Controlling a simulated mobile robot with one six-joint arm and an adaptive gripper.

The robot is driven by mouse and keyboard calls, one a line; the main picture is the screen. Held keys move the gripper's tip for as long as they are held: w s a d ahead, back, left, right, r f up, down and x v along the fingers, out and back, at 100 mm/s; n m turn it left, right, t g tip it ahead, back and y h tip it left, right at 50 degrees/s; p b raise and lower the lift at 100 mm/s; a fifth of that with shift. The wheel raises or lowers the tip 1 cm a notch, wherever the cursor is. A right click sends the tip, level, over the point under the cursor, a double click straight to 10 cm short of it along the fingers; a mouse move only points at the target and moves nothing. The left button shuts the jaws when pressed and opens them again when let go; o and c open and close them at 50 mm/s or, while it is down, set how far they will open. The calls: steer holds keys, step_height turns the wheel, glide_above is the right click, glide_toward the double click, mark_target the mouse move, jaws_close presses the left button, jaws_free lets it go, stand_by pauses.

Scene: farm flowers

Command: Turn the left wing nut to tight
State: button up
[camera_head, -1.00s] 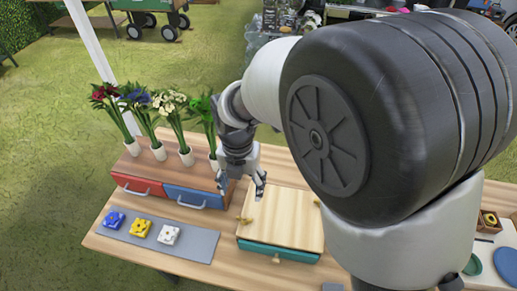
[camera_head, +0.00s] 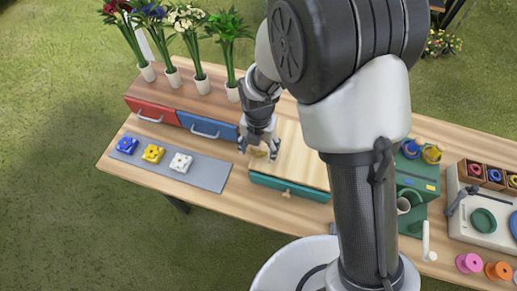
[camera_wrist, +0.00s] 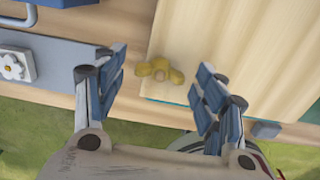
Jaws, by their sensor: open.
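The left wing nut (camera_head: 259,153) is a brass-yellow piece at the left edge of a pale wooden board (camera_head: 300,160). In the wrist view the wing nut (camera_wrist: 160,70) lies near the board's corner, its lobes spread roughly side to side. My gripper (camera_head: 257,147) is open and points down above it. In the wrist view my open gripper (camera_wrist: 162,76) has one finger on each side of the nut, with clear gaps and no visible contact. I cannot tell the exact height above it. The board's right side is hidden behind my arm.
Left are a blue drawer (camera_head: 208,127), a red drawer (camera_head: 154,115) and a grey mat (camera_head: 205,172) with flower blocks. Potted flowers stand behind. A green machine (camera_head: 418,175) stands right.

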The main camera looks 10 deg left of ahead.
steer(key=shift+f, duration=0.1)
steer(key=c, duration=1.2)
